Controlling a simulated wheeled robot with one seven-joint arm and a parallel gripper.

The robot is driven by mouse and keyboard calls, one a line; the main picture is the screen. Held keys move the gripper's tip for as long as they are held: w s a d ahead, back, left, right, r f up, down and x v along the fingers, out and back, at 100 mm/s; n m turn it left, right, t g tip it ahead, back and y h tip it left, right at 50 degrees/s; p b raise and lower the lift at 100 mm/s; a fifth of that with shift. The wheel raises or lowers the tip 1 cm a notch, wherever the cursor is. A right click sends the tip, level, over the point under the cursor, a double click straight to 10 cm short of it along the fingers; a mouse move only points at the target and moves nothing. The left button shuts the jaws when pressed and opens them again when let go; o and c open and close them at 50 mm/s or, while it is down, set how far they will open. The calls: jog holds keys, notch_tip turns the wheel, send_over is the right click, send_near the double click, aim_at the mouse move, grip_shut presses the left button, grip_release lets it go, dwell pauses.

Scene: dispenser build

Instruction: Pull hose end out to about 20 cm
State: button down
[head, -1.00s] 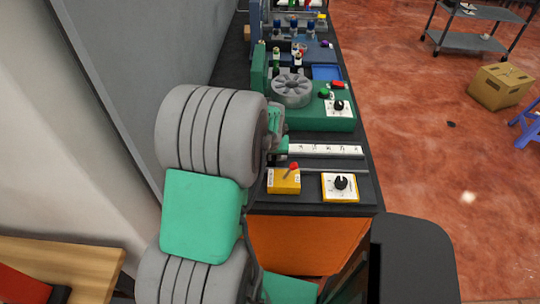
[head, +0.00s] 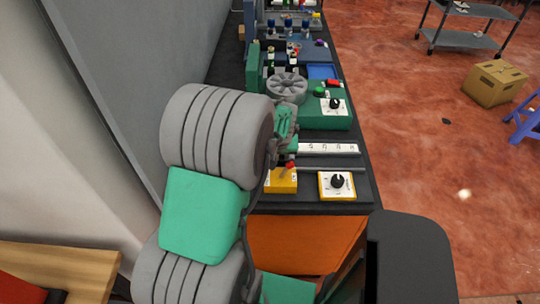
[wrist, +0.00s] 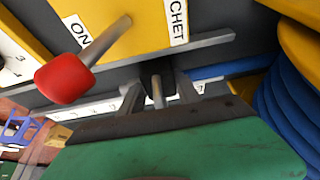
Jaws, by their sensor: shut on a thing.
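My gripper (wrist: 157,92) is shut on the hose end, which is mostly hidden between its fingers in the wrist view. The blue hose (wrist: 222,71) runs from the fingers to a blue coil (wrist: 280,125) at the right of that view. A yellow ratchet box (wrist: 150,25) with a red-knobbed lever (wrist: 66,78) is close by; its lettering is partly cut off. A white numbered scale strip (head: 330,148) lies along the bench in the head view. There my arm hides the coil and most of the gripper.
A yellow box with a black knob (head: 337,184) sits at the bench's front right. A thin grey bar (head: 335,169) runs behind it. A green unit with a grey wheel (head: 287,87) stands farther back.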

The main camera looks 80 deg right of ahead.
jog(key=shift+s+d+b, duration=0.3)
jog(key=shift+s+d, duration=0.2)
jog(key=shift+s, duration=1.7)
jog(key=shift+s+d+b, duration=0.35)
jog(key=shift+s+d, duration=0.15)
jog(key=shift+s, duration=1.65)
jog(key=shift+s+d+b, duration=0.3)
jog(key=shift+s+d, duration=0.2)
jog(key=shift+s, duration=1.7)
jog(key=shift+s+d+r, duration=0.1)
jog(key=shift+s+d, duration=0.1)
jog(key=shift+s, duration=0.55)
jog(key=shift+s+d, duration=0.15)
jog(key=shift+s, duration=0.6)
jog(key=c, duration=0.8)
grip_release()
